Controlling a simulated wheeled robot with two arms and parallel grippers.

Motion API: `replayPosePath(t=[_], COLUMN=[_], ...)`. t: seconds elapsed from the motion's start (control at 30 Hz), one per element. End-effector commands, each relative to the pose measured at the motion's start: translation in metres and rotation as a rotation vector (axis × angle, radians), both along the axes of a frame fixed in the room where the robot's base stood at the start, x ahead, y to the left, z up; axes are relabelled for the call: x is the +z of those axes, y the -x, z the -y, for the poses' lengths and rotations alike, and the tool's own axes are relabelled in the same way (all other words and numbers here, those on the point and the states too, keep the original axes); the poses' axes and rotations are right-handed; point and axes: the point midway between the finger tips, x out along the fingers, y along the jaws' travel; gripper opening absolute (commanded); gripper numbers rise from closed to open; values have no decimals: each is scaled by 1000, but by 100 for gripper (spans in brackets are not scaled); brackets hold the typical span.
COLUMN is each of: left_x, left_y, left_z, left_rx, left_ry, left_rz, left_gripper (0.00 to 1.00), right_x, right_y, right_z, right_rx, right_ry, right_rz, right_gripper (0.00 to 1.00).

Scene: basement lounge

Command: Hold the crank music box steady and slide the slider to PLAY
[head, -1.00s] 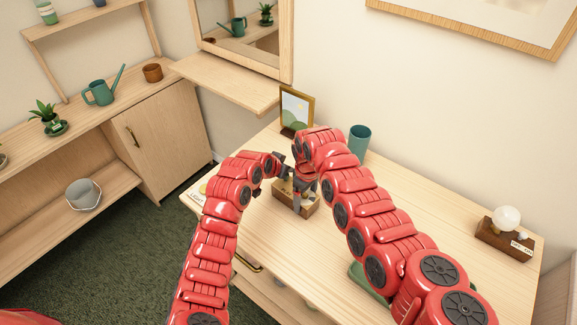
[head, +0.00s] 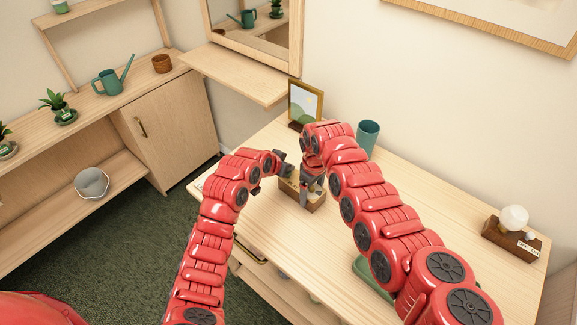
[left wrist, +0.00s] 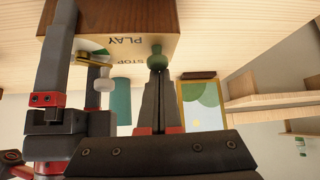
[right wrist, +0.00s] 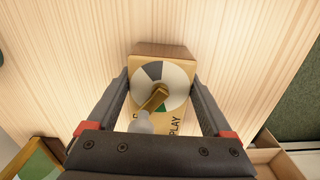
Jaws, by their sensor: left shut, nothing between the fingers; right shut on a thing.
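The crank music box (head: 317,203) is a small wooden box on the desk, half hidden by my grippers in the head view. My right gripper (head: 306,196) reaches down from above and is shut on the box, one finger on each side in the right wrist view (right wrist: 160,100). A white-and-grey disc with a brass crank (right wrist: 153,99) shows between these fingers. My left gripper (left wrist: 157,72) is shut and empty, its tips at the green slider knob (left wrist: 156,57); touching or just apart I cannot tell. PLAY and STOP labels (left wrist: 125,42) appear upside down beside the knob.
A picture frame (head: 306,104) and a teal cup (head: 367,138) stand behind the box. A wooden block with a white bulb (head: 513,233) is at the desk's right end.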

Motion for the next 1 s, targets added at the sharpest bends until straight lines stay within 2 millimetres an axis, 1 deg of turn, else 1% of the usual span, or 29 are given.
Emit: replayPosePath(t=[0.13,0.23,0.4,0.67,1.0], left_x=[2,7,10,27,64], left_y=[-9,-20,-34,-18,12], left_z=[6,12,21,10,-8], left_rx=[1,0,-1,0,1], left_ry=[3,3,3,-1,-2], left_rz=[-3,2,2,4,4], left_gripper=[0,0,0,0,0], right_x=[0,0,0,0,0], right_y=[0,0,0,0,0], right_z=[0,0,0,0,0], right_rx=[0,0,0,0,0], right_ry=[0,0,-1,-1,-1], right_rz=[1,1,1,1,1], right_gripper=[3,3,3,3,3])
